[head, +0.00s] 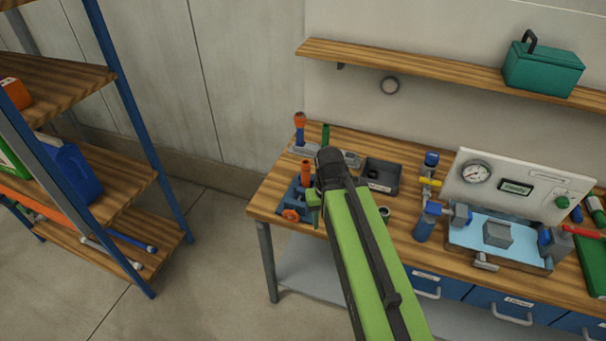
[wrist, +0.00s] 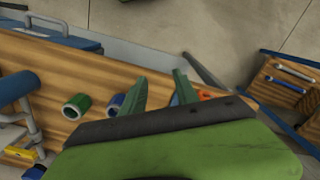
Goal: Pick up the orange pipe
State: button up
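A short upright orange pipe (head: 305,171) stands at the blue vise (head: 297,197) near the left end of the workbench; I cannot tell whether the vise clamps it. My arm partly covers this area. My gripper (head: 315,200) is just right of the vise in the head view. In the wrist view, my gripper (wrist: 158,86) shows two green fingers spread apart with nothing between them. An orange patch (wrist: 207,95) shows beside the right finger, mostly hidden; I cannot tell whether it is pipe or vise handle.
A rack (head: 303,152) behind holds upright parts. A dark tray (head: 382,176) lies right of my arm. A test panel (head: 520,185) and blue fittings fill the bench's right. Green and blue rings (wrist: 76,107) lie near my fingers. A shelf unit (head: 90,160) stands left.

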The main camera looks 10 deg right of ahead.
aim_at(306, 163)
jog(key=u, duration=4.4)
jog(key=i, duration=0.15)
jog(key=z, duration=1.5)
jog(key=k, duration=1.7)
jog(key=z, duration=0.9)
jog(key=i, duration=1.65)
jog(key=u, duration=0.05)
